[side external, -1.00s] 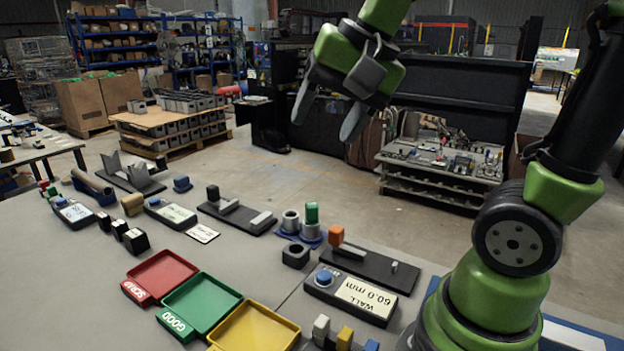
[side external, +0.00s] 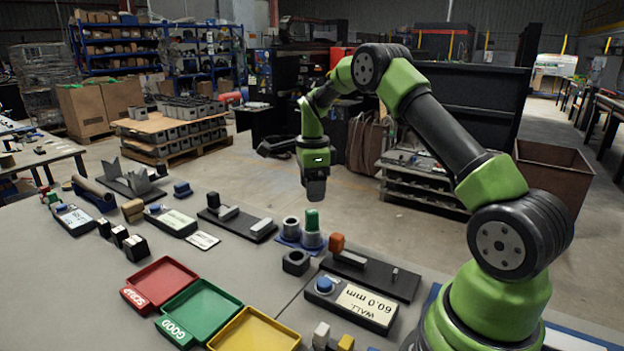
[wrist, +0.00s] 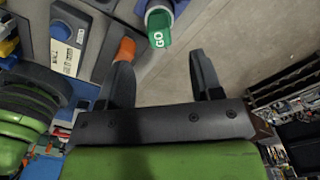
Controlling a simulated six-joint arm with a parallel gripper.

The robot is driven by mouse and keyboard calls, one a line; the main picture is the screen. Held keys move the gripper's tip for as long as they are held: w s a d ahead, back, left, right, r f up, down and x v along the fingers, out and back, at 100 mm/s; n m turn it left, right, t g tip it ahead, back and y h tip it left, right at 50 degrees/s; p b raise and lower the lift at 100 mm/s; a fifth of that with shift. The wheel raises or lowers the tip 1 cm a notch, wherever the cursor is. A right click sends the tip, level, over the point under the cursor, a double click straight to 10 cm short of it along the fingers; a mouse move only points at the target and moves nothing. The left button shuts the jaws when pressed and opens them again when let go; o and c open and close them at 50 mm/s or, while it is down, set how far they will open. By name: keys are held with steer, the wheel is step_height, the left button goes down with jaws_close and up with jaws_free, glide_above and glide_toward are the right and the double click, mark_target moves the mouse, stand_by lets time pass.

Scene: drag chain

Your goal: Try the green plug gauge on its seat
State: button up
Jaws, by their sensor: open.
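The green plug gauge (side external: 312,220), marked GO in the wrist view (wrist: 159,38), stands upright in a grey round holder (side external: 311,240) on a blue base (side external: 288,242). A second grey ring-shaped holder (side external: 291,228) beside it looks empty. A dark square block with a hole (side external: 296,262) stands in front of them. My gripper (side external: 315,199) points down, above and apart from the plug. In the wrist view my gripper (wrist: 162,60) shows its two fingers spread with nothing between them, and the green plug lies just past the fingertips. Which part is the seat I cannot tell for sure.
An orange-topped black fixture (side external: 370,275) and a WALL 60.0 mm display (side external: 350,303) stand to the right. Red (side external: 160,284), green (side external: 200,310) and yellow (side external: 254,332) trays lie at the front. Another black fixture (side external: 236,223) is to the left.

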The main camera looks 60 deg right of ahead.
mark_target(312, 211)
step_height(312, 211, down, 8)
steer(key=shift+f, duration=0.25)
steer(key=c, duration=1)
steer(key=shift+r, duration=3)
steer(key=shift+c, duration=0.2)
steer(key=w+r, duration=0.3)
steer(key=w, duration=0.3)
